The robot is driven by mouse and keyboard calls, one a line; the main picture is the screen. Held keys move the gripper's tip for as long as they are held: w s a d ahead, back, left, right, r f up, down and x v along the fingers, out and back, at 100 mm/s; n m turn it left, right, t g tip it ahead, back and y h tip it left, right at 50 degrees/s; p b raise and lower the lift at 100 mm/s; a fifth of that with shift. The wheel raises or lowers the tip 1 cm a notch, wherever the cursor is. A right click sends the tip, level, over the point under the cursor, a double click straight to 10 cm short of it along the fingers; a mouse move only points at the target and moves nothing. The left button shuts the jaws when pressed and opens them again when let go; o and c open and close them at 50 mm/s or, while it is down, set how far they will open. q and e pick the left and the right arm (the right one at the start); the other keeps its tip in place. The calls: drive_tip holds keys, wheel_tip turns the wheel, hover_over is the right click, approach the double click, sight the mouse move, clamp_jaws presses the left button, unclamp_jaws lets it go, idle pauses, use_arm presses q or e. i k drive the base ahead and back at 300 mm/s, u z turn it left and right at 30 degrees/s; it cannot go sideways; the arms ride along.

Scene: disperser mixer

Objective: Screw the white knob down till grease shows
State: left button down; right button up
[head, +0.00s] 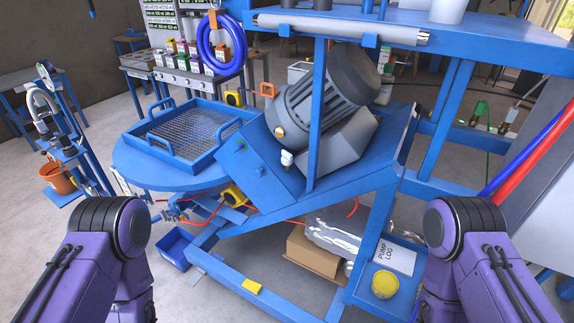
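A small white knob (287,157) sits on the sloping blue frame just below the large grey motor (325,98), left of a blue upright post. It is small in the view, and I cannot make out its thread or any grease. My purple left arm shows at the lower left and my purple right arm at the lower right. Neither gripper is in the picture. Both visible arm parts are well apart from the knob.
A blue mesh tray (187,161) stands on a round blue table at the left. A blue upright post (319,100) rises beside the motor. A yellow-lidded tub (385,284) and a "PUMP LOG" sheet (394,257) lie on a low blue shelf. A cardboard box (311,255) is underneath.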

sight(286, 159)
drive_tip(key=u, duration=0.8)
drive_tip(key=k, duration=0.75)
drive_tip(key=z, duration=0.6)
drive_tip(key=i, duration=1)
